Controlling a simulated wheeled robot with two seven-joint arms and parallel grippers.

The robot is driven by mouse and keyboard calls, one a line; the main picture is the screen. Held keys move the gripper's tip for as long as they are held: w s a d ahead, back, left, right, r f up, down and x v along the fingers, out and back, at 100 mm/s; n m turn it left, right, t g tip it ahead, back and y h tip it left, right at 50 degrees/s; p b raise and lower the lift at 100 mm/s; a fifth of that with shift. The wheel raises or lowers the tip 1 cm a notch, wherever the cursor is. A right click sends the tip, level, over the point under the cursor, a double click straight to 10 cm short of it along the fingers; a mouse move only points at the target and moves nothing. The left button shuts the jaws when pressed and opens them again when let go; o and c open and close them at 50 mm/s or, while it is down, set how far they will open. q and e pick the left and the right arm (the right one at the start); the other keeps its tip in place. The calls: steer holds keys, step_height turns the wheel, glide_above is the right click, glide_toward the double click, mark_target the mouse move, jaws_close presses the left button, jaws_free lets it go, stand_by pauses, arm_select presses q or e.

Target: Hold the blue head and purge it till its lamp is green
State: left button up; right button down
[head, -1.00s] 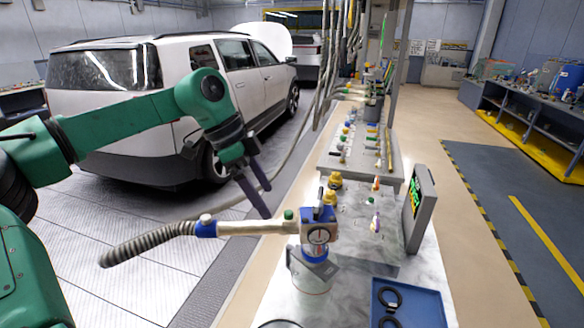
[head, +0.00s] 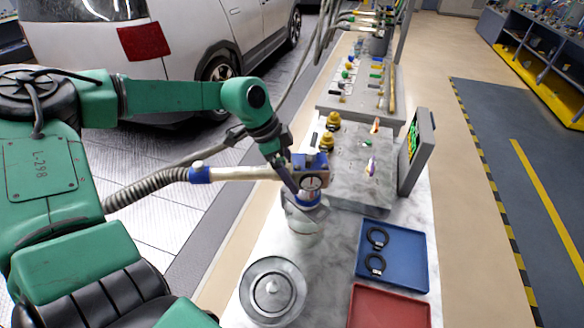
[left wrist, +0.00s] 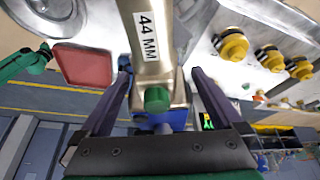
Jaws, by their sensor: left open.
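The blue head (head: 312,164) has a round dial on its front and stands upright in a grey holder (head: 303,212) on the bench. A pale handle (head: 245,173) runs left from it to a ribbed hose. My left gripper (head: 291,178) is at the head, pointing down. In the left wrist view its open fingers (left wrist: 160,70) lie either side of the metal body (left wrist: 150,45), marked "44 MM", with gaps on both sides. A green knob (left wrist: 156,99) is on that body, and blue (left wrist: 178,114) shows behind it. I cannot make out a lamp on the head.
A blue tray (head: 416,256) holds two black rings. A red tray (head: 389,308) and a round metal lid (head: 272,292) are nearer. A screen (head: 417,150) stands right of the head. Yellow knobs (head: 333,121) stand behind it. The ribbed hose (head: 145,188) hangs left off the bench.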

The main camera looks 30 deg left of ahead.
arm_select(q)
steer(key=shift+d+f, duration=0.2)
steer(key=shift+f, duration=0.3)
arm_select(e)
steer(key=shift+s+r, duration=0.1)
steer(key=shift+s, duration=0.15)
arm_select(q)
jaws_close()
steer(key=shift+w, duration=0.1)
stand_by(1.9)
